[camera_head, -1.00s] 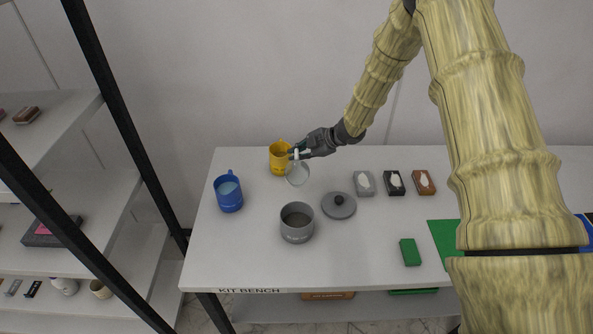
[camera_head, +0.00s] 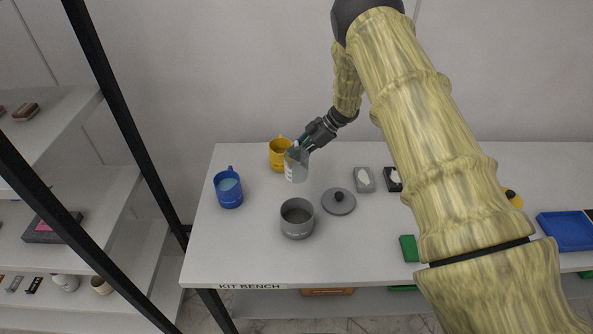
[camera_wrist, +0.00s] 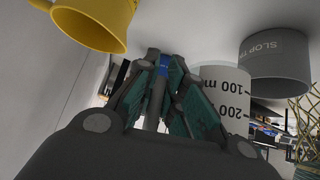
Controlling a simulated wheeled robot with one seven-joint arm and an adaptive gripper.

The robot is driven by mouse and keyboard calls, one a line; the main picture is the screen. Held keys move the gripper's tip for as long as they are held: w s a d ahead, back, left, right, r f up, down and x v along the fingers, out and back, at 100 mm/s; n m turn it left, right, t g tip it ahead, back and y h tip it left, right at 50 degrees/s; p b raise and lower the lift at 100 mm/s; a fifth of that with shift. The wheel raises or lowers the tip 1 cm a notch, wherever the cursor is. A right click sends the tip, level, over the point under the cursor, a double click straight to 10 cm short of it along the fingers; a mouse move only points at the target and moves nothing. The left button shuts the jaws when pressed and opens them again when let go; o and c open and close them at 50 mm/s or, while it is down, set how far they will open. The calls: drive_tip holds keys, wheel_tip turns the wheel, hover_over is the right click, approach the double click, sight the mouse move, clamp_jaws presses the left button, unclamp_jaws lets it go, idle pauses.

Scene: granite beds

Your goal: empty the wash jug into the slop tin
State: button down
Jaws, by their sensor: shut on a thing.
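My gripper (camera_head: 303,147) is shut on a clear graduated jug (camera_head: 297,168), held above the bench near its back left part. In the wrist view the fingers (camera_wrist: 163,72) close on a slim grey part, and the jug's wall (camera_wrist: 226,88) with black measure marks shows beside them. I cannot tell how much it holds. The grey slop tin (camera_head: 297,219) stands open on the bench, nearer the front than the jug and apart from it. Its label shows partly in the wrist view (camera_wrist: 275,62).
A yellow mug (camera_head: 279,158) stands close behind and left of the held jug. A blue mug with pale blue contents (camera_head: 229,190) stands at left. A grey lid (camera_head: 338,202) lies right of the tin, with small blocks (camera_head: 364,180) beyond. The bench front (camera_head: 240,265) is clear.

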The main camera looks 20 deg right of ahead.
drive_tip(key=shift+f+g, duration=0.4)
drive_tip(key=shift+f, duration=0.05)
drive_tip(key=w+d+r+b, duration=0.1)
drive_tip(key=w+r, duration=0.3)
drive_tip(key=w, duration=0.1)
drive_tip(key=shift+w+d, duration=0.3)
drive_tip(key=shift+d, duration=0.05)
idle(0.4)
